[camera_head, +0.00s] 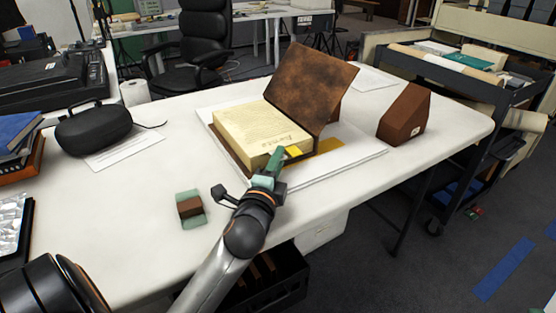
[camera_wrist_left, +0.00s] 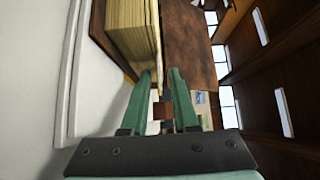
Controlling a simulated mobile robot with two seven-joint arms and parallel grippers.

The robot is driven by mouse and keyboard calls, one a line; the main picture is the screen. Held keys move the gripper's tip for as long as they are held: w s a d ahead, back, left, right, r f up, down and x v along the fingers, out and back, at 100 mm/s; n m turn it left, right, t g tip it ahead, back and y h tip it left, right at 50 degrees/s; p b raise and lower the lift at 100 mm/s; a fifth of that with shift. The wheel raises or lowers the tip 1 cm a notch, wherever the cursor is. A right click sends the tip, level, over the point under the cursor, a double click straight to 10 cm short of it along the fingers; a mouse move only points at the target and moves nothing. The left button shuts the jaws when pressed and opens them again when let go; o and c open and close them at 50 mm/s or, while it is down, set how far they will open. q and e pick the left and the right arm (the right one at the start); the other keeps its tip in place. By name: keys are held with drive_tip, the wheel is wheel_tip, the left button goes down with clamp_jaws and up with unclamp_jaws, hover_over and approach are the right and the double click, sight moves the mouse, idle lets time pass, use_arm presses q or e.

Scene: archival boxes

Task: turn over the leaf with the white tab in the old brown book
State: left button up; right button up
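The old brown book lies open on a white board. Its cream page block (camera_head: 258,132) faces up, and its brown cover (camera_head: 312,85) stands tilted up at the right. My left gripper (camera_head: 276,158) is at the near right corner of the pages, beside a small yellow patch (camera_head: 294,152). In the left wrist view the green fingertips (camera_wrist_left: 161,92) are apart. A thin pale strip shows between them, next to the page edges (camera_wrist_left: 132,30); I cannot tell whether it is the leaf or its white tab. My right gripper is not in view.
A brown wedge-shaped stand (camera_head: 404,115) is right of the white board (camera_head: 360,163). A green and brown block (camera_head: 190,208) lies at the front. A black case (camera_head: 92,127) and stacked books (camera_head: 17,140) are at the left. The front middle of the table is mostly clear.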

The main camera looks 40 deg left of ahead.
use_arm(q)
clamp_jaws()
idle(1.2)
